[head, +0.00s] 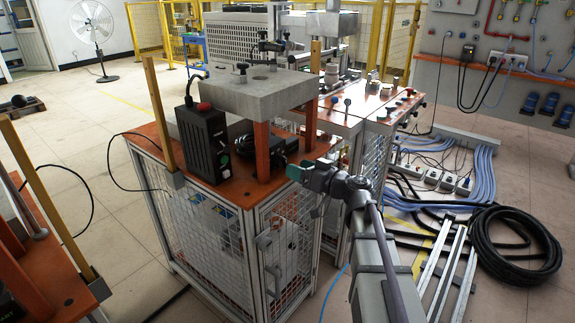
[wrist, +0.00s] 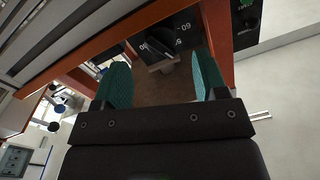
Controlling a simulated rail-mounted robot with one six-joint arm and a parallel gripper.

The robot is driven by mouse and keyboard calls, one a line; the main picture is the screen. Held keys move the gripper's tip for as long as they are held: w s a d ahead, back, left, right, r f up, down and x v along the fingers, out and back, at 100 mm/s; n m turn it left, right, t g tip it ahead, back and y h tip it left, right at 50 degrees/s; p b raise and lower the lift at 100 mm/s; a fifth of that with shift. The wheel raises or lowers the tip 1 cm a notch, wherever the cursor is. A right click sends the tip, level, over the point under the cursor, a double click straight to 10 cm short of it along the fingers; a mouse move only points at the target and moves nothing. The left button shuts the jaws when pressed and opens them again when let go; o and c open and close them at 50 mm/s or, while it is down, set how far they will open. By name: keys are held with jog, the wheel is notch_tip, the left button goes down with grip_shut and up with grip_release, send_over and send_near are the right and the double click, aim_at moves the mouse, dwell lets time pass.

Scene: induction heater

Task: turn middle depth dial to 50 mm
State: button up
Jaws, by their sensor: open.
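My gripper (wrist: 161,82) shows in the wrist view with its two teal ribbed fingers spread wide and nothing between them. Beyond the fingertips, a dark dial-like block (wrist: 165,42) bears white digits, partly legible as "09", with a grey piece below it. I cannot tell whether this is the middle depth dial, and no 50 mm mark is readable. In the head view my gripper (head: 300,173) is at the right front edge of the orange-topped bench (head: 232,188), close to a black device (head: 265,140) under a grey slab.
The grey slab (head: 255,92) stands on orange posts above the bench. A black control box (head: 203,142) with a red knob stands at its left. Mesh panels (head: 215,240) close the bench below. A second copper-topped machine (head: 350,105) stands behind. Coiled black hose (head: 515,245) lies on the floor at right.

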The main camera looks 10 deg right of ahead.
jog(key=v, duration=0.5)
jog(key=shift+s+d, duration=0.2)
jog(key=shift+s, duration=0.05)
jog(key=s+a+f+m+g+h, duration=0.3)
jog(key=s+f+g+h, duration=0.35)
jog(key=s+f, duration=0.25)
jog(key=s+a+f+m+g+h, duration=0.2)
jog(key=s+a+f+g+h, duration=0.1)
jog(key=s+f+g+h, duration=0.45)
notch_tip(320, 180, up, 21)
jog(key=s+a+y+p, duration=0.1)
jog(key=y+p, duration=0.1)
jog(key=p, duration=2)
jog(key=shift+s, duration=0.15)
